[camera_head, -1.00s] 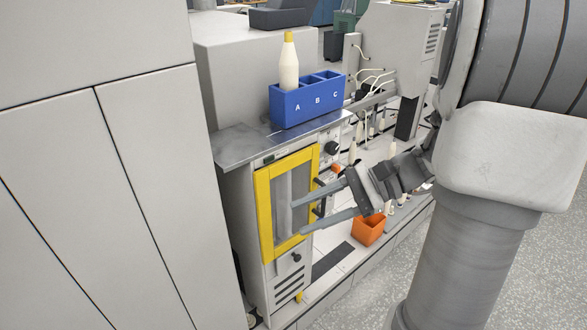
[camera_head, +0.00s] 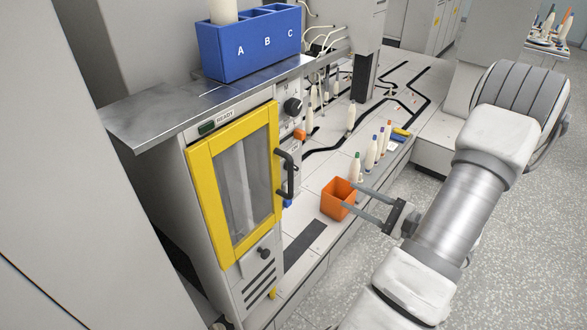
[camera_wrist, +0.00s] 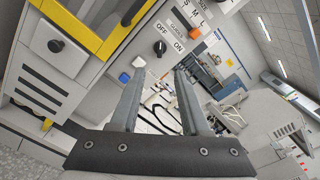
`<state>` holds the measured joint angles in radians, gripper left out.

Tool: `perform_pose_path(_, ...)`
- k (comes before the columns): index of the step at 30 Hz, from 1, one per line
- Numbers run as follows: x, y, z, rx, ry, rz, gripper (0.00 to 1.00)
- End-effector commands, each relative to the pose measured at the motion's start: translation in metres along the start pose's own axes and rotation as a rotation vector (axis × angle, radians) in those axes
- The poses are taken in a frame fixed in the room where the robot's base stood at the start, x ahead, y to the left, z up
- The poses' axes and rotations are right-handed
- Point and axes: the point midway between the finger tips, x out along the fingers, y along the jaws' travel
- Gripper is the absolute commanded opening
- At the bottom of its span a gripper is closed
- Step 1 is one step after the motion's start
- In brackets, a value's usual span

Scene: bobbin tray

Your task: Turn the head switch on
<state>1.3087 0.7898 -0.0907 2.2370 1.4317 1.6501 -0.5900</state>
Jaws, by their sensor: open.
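A small black rotary switch (camera_wrist: 160,47) with OFF and ON labels shows on the machine's panel in the wrist view. In the head view my gripper (camera_head: 350,195) is right of the yellow-framed door, overlapping the orange bin in the picture. The OFF/ON switch is not clearly visible there.
A blue A-B-C rack (camera_head: 238,62) stands on top. An orange bin (camera_head: 338,205) and several bobbins stand to the right. The floor at lower right is clear.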

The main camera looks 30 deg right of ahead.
Motion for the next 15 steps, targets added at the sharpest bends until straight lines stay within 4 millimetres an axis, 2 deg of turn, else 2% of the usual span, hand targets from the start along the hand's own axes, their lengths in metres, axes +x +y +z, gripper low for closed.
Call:
perform_pose_path(5,0.008,0.001,-0.003,-0.003,0.005,-0.01,0.46)
perform_pose_path(8,0.024,0.001,-0.003,-0.002,0.003,-0.007,0.46)
perform_pose_path(15,0.076,0.001,-0.003,-0.003,0.003,-0.006,0.46)
